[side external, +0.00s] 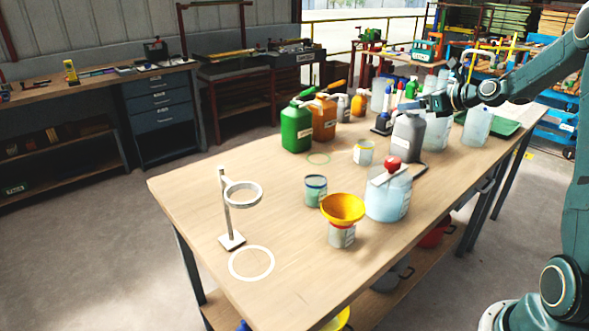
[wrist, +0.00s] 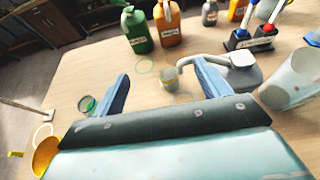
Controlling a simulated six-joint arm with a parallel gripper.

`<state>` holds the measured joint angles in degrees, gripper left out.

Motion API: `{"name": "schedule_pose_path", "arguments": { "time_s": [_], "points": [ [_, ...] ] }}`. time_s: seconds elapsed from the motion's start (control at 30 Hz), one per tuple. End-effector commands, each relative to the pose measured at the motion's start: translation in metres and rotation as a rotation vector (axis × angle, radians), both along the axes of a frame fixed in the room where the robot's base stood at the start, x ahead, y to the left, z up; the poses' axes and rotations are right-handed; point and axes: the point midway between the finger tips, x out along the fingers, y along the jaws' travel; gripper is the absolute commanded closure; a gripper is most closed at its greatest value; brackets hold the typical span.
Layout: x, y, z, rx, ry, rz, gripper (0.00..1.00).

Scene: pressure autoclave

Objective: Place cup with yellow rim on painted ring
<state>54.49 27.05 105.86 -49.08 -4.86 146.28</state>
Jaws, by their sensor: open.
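The cup with the yellow rim (side external: 364,156) stands upright on the wooden table, right of a thin green painted ring (side external: 318,158). It also shows in the wrist view (wrist: 168,82), between my finger directions and beyond the fingers. A larger white painted ring (side external: 251,263) lies near the table's front left. Both rings look empty. My gripper (side external: 424,104) is above the table by the grey jug, right of the cup and apart from it. In the wrist view my gripper (wrist: 160,78) has its two blue fingers wide apart with nothing between them.
A ring stand (side external: 240,195), a teal-rimmed cup (side external: 315,192), a yellow funnel (side external: 342,208) on a can and a red-capped jug (side external: 388,195) stand nearby. Green (side external: 296,128) and orange (side external: 323,118) jugs stand behind. The grey jug (side external: 407,138) is close to my gripper.

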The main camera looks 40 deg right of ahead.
Motion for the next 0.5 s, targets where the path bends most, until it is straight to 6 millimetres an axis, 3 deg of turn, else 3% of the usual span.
{"name": "schedule_pose_path", "arguments": {
  "time_s": [0.3,0.5],
  "points": [
    [-0.001,0.001,-0.092,0.006,0.005,0.000,0.25],
    [0.000,0.001,-0.131,0.002,0.002,0.001,0.25]
  ]
}}
